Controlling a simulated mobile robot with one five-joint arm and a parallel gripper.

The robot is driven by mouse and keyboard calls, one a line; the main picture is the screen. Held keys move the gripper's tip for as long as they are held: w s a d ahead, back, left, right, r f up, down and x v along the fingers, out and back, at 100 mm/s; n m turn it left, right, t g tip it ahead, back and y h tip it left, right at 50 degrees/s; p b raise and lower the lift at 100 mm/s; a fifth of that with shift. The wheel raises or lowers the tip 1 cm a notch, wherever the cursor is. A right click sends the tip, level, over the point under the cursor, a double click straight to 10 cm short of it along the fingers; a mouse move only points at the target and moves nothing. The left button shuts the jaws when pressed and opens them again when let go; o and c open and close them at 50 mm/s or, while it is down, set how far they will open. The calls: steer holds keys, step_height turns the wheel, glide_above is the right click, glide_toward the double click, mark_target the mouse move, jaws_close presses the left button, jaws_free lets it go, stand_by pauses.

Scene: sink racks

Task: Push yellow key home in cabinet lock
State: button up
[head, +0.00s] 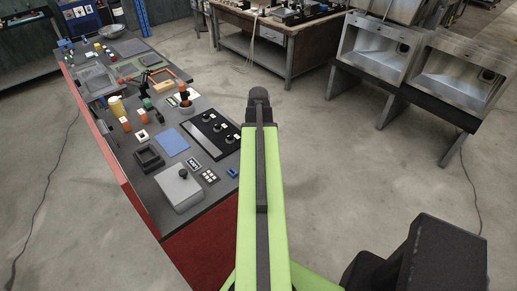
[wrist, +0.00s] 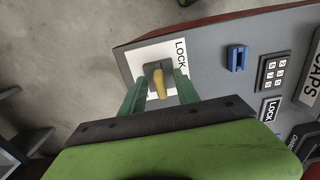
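In the wrist view, a yellow key (wrist: 159,82) stands at a small grey-brown lock block (wrist: 150,68) on a white plate (wrist: 139,55) marked LOCK. How deep the key sits cannot be told. The plate is at the corner of the grey bench top. My gripper (wrist: 160,80) has its two green fingers apart, one on each side of the key, with visible gaps between. In the head view, my green arm hides the gripper, key and lock.
A blue bracket (wrist: 237,58), a keypad (wrist: 273,71) and a second LOCK label (wrist: 270,108) lie right of the plate. In the head view, the bench (head: 217,215) holds many items, including a grey box (head: 178,190). Open floor lies right; steel sinks (head: 462,75) stand beyond.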

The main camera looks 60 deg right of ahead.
steer(key=shift+r, duration=0.15)
step_height(320, 180, up, 17)
steer(key=p, duration=1.7)
